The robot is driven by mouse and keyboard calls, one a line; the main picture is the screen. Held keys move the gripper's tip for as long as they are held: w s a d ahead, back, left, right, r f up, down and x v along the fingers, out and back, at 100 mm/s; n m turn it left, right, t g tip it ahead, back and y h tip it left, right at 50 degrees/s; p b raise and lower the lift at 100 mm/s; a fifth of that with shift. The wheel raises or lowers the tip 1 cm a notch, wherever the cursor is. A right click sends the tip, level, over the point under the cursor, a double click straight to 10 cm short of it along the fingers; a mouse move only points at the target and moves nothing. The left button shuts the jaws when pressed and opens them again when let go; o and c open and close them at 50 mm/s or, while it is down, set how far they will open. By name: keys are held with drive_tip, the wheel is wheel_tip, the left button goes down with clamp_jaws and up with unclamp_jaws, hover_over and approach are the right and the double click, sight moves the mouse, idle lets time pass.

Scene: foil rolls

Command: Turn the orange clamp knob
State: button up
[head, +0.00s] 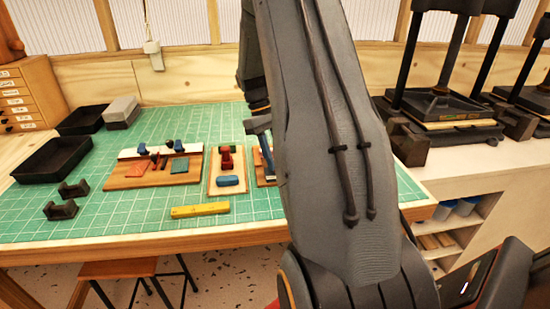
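I cannot make out a clearly orange clamp knob in the head view.
A larger board (130,183) with blue, red and green parts lies to the left. Black trays (50,165), dark brackets (61,210) and a grey block (121,110) are farther left. A yellow bar (200,210) lies near the front edge. Black presses (440,108) stand at right.

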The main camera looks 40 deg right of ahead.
drive_tip(key=o, duration=1)
drive_tip(key=shift+b+v, duration=1.35)
drive_tip(key=shift+v, duration=2.6)
